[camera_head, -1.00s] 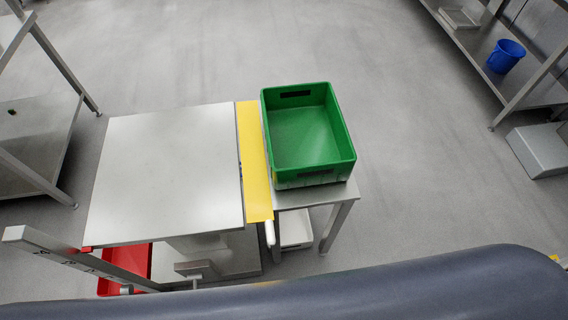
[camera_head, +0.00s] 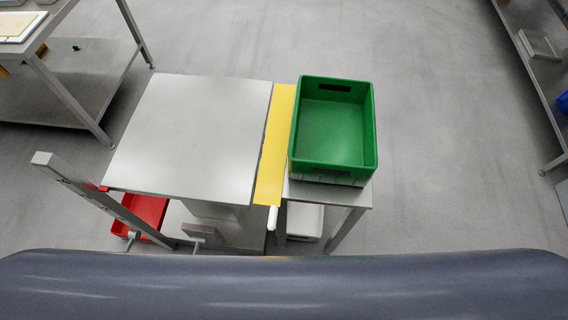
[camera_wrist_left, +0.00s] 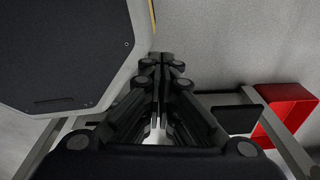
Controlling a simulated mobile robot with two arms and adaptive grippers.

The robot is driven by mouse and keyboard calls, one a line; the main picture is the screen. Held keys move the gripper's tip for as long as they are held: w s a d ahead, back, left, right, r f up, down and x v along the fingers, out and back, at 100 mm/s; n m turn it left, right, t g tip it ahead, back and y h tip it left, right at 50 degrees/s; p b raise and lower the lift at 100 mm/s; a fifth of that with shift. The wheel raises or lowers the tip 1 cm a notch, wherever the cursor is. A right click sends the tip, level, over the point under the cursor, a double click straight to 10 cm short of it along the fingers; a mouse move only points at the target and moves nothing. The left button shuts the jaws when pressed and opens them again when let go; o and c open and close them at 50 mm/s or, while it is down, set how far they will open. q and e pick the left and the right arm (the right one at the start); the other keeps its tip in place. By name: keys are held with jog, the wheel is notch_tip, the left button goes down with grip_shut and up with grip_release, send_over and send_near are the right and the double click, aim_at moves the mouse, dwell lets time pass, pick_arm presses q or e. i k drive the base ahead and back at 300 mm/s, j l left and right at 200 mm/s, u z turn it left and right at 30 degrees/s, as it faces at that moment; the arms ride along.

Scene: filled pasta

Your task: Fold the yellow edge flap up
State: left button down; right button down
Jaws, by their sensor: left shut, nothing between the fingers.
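The yellow edge flap (camera_head: 275,143) is a long narrow strip along the right edge of the steel table (camera_head: 190,135). It lies between that table and a green crate (camera_head: 333,167). A small white handle-like piece (camera_head: 272,218) sticks out at its near end. My left gripper (camera_wrist_left: 160,58) shows in the left wrist view, with its fingers together and nothing between them. A thin yellow strip (camera_wrist_left: 152,15) shows beyond it at the top of that view. Neither gripper shows in the head view.
The green crate stands on a small side table (camera_head: 362,197) right of the flap. A red bin (camera_head: 148,212) sits low at the near left by a metal post (camera_head: 95,198). A shelf (camera_head: 65,95) stands at the back left. The floor beyond the tables is clear.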

aim_at(269, 188)
jog(key=l+u, duration=0.25)
jog(key=k+l+u, duration=0.1)
jog(key=k+l, duration=0.25)
jog(key=k+l+u, duration=0.1)
jog(key=k+l, duration=0.2)
jog(key=k, duration=0.25)
